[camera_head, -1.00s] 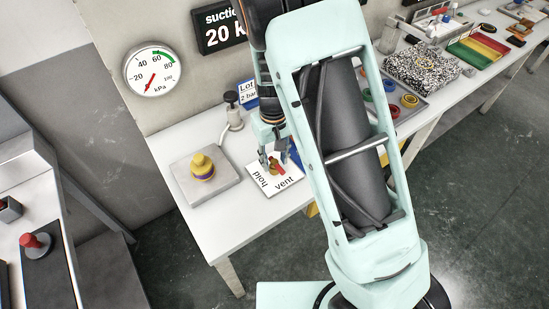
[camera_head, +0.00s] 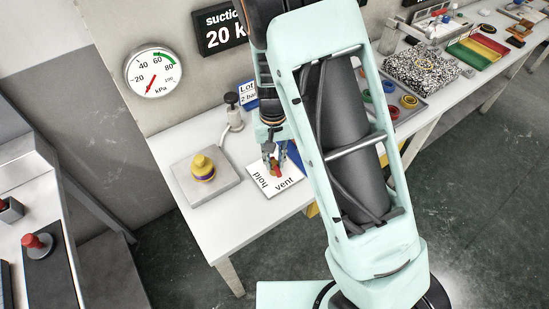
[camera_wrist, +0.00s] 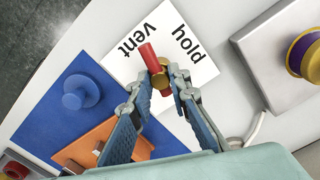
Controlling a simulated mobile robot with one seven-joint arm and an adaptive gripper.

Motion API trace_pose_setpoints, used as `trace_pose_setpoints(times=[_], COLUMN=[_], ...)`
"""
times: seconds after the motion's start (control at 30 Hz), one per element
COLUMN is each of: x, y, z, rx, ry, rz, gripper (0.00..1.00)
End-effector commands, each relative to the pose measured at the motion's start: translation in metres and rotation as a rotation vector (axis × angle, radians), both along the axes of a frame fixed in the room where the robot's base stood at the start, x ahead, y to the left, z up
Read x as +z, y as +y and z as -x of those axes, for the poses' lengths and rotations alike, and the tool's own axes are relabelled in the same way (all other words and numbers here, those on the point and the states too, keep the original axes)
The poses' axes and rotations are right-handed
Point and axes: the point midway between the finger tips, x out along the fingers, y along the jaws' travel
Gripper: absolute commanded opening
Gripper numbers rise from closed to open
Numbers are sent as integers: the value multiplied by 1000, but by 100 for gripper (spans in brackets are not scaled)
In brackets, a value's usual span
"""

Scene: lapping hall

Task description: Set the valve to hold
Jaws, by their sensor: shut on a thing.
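The valve has a brass body (camera_wrist: 160,79) and a red handle (camera_wrist: 148,57), on a white card (camera_wrist: 195,72) printed "vent" and "hold". My gripper (camera_wrist: 158,82) is shut on the valve handle, with one finger on each side near the brass pivot. In the wrist view the handle's free end lies between the two words, nearer "vent". In the head view my gripper (camera_head: 271,161) reaches down over the card (camera_head: 262,190), and the red handle (camera_head: 277,170) shows just below the fingers, which hide part of the valve.
A grey block with a yellow and purple spool (camera_head: 203,168) stands left of the card. A blue plate (camera_wrist: 62,112) and an orange piece (camera_wrist: 98,143) lie close by. A dial gauge (camera_head: 152,73) hangs on the wall. Bare bench lies in front of the block.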

Motion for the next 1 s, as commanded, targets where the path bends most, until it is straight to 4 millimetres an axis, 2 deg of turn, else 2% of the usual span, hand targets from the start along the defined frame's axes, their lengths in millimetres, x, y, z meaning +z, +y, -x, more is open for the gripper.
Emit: trace_pose_setpoints(times=[1.0], x=[3], y=[2], z=[-2], rx=[-959], ry=[-1], rz=[0], gripper=[0])
